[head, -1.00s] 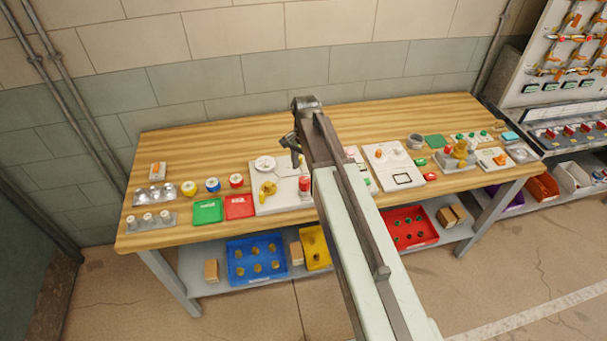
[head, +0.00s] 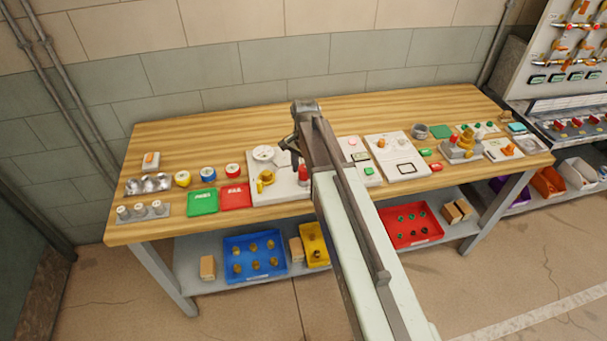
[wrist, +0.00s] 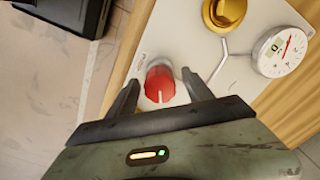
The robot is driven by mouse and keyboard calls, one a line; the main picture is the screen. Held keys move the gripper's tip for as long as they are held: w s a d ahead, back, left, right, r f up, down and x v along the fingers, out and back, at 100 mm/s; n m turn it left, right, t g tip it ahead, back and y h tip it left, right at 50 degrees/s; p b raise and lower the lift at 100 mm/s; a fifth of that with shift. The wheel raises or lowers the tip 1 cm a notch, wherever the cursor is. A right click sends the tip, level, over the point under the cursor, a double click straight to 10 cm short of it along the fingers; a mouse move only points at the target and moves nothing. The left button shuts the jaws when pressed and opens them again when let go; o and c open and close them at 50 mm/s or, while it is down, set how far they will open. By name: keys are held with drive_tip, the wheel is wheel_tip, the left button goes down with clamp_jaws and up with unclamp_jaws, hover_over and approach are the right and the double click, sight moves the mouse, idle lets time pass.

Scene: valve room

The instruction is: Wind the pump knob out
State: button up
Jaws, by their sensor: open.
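The red knob (wrist: 160,84) with a white line stands on a white panel (wrist: 182,28) in the wrist view. My gripper (wrist: 160,79) is open, with one finger on each side of the knob; I cannot tell whether they touch it. In the head view the red knob (head: 303,173) shows beside my arm, at the right part of the panel (head: 284,190). My gripper (head: 291,144) is above the panel there, partly hidden by my arm. A dial gauge (wrist: 283,51) and a brass knob (wrist: 225,12) share the panel.
The wooden bench (head: 230,130) has a clear strip along the back wall. Green (head: 203,201) and red (head: 235,196) plates lie left of the panel. Another white panel (head: 397,155) lies to the right. A lower shelf holds blue (head: 255,258) and red (head: 411,225) trays.

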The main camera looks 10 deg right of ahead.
clamp_jaws()
drive_tip(key=shift+n, duration=0.3)
drive_tip(key=n, duration=1.1)
drive_tip(key=shift+n, duration=0.3)
idle(0.4)
